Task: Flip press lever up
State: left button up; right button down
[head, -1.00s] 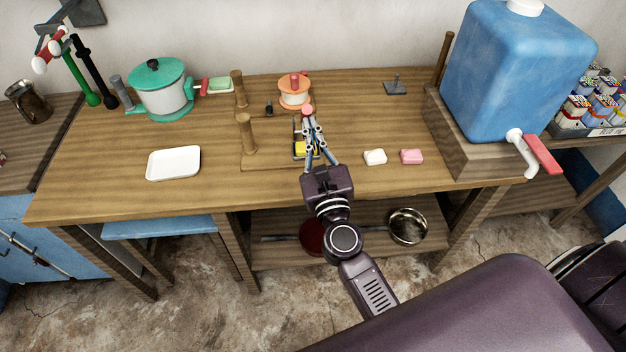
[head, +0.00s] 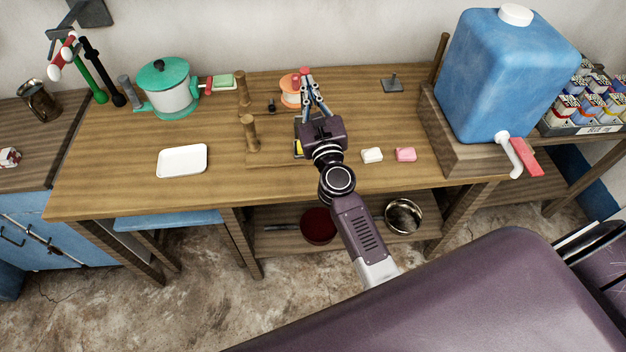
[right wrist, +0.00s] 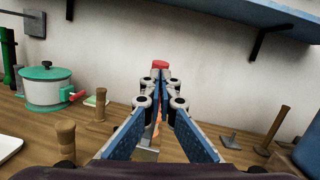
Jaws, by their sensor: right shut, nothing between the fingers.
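The press lever shows by its red knob (head: 305,71), at the fingertips of my right gripper (head: 308,84). In the right wrist view the red knob (right wrist: 160,64) stands just above and beyond the gripper (right wrist: 160,84). The fingers are closed together with nothing held between them. Whether they touch the lever I cannot tell. The lever's shaft is mostly hidden behind the fingers. The press base with a yellow piece (head: 298,147) is mostly hidden by my gripper's body. My left gripper is not in view.
An orange pot (head: 288,92) stands behind the press on the wooden table (head: 220,195). Wooden posts (head: 249,134) stand to the left. White soap (head: 371,155) and pink soap (head: 405,154) lie to the right. A blue tank (head: 508,75) stands at the right end.

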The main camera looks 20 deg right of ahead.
jog(key=w+d+r+p, duration=0.1)
jog(key=w+d+p, duration=0.1)
jog(key=w, duration=0.3)
jog(key=w+d+g+p, duration=0.1)
jog(key=w+p, duration=0.2)
jog(key=w, duration=0.3)
jog(key=shift+d+r+p, duration=0.35)
jog(key=shift+r+p, duration=0.05)
jog(key=shift+w+f, duration=0.1)
